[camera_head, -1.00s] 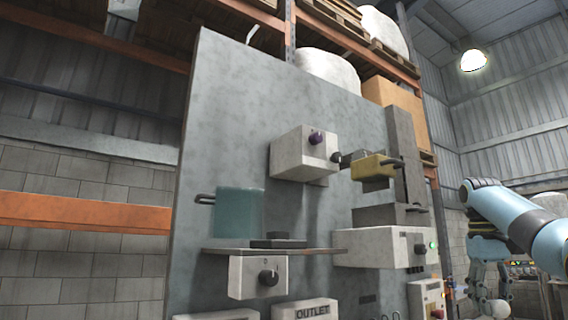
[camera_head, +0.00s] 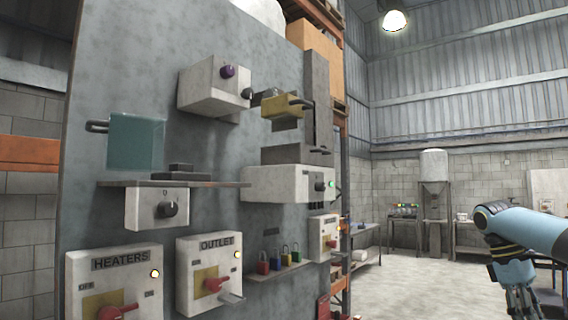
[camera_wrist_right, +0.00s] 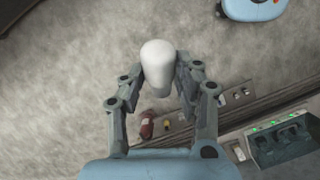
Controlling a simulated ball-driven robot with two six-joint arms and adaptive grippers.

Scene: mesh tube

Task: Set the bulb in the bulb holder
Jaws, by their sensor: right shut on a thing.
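The bulb (camera_wrist_right: 158,60) is a smooth white rounded piece in the right wrist view. My right gripper (camera_wrist_right: 163,84) is shut on it, with one finger on each side. The bulb's rounded end points away from the wrist, and its lower end lies between the fingers. In the head view my right gripper (camera_head: 520,300) hangs at the lower right edge, partly cut off, and the bulb does not show there. I cannot pick out the bulb holder in either view. My left gripper is out of view.
A grey panel (camera_head: 100,215) with a HEATERS box (camera_head: 142,262), an OUTLET box (camera_head: 215,252) and several padlocks (camera_head: 275,263) stands at left. Open floor (camera_head: 420,285) lies right of it. Benches (camera_head: 455,232) line the back wall. A dark green box (camera_wrist_right: 285,140) is below in the wrist view.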

